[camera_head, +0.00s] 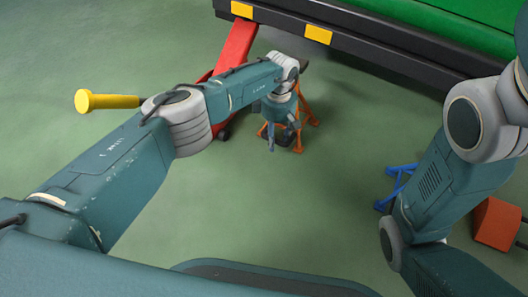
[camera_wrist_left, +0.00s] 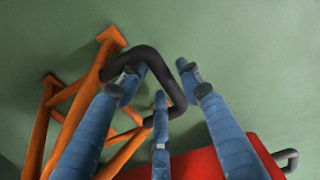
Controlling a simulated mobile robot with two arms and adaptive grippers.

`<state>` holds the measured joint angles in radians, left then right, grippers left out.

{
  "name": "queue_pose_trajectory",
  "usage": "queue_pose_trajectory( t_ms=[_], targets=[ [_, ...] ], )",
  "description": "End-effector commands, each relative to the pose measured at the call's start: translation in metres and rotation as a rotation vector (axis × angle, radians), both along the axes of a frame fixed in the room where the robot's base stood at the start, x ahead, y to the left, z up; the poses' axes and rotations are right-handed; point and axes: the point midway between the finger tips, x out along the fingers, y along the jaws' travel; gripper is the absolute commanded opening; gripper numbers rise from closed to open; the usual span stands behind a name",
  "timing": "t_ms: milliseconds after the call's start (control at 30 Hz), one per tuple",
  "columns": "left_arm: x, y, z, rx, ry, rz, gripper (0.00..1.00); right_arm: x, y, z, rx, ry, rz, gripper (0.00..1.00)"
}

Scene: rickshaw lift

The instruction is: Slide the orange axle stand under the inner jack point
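The orange axle stand (camera_head: 309,112) stands on the green floor, just out from the green vehicle's dark lower edge (camera_head: 375,55). Yellow marks (camera_head: 318,35) sit on that edge; which is the inner jack point I cannot tell. My left gripper (camera_head: 283,140) is over the stand and hides much of it. In the left wrist view, the stand's orange legs (camera_wrist_left: 65,110) are at left and its bent black handle (camera_wrist_left: 150,62) passes among my three spread fingers. The left gripper looks open, with the right finger apart from the handle. My right arm shows at right; its gripper is out of view.
A red jack (camera_head: 237,45) lies behind my left arm, close to the stand, with a yellow handle (camera_head: 107,101) at left. A blue stand (camera_head: 398,183) and an orange-red block (camera_head: 497,222) are by my right arm. The middle floor is clear.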

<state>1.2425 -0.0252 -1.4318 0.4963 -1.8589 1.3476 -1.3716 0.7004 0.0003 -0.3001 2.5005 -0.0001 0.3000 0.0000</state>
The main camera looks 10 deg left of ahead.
Motion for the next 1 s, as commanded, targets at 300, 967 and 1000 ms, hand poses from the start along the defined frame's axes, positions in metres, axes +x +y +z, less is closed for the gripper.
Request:
queue_pose_trajectory(
  t_ms=[300,967,1000],
  targets=[
    [-0.002,-0.001,0.000,0.000,0.005,-0.002,0.38,0.000,0.000,0.001,0.000,0.000,0.000,0.53],
    [-0.002,0.000,0.042,0.000,0.004,-0.001,0.38,0.000,0.000,0.034,0.000,0.000,0.000,0.53],
    [-0.002,0.000,0.044,0.000,0.004,-0.001,0.38,0.000,0.000,0.036,0.000,0.000,0.000,0.53]
  ],
)
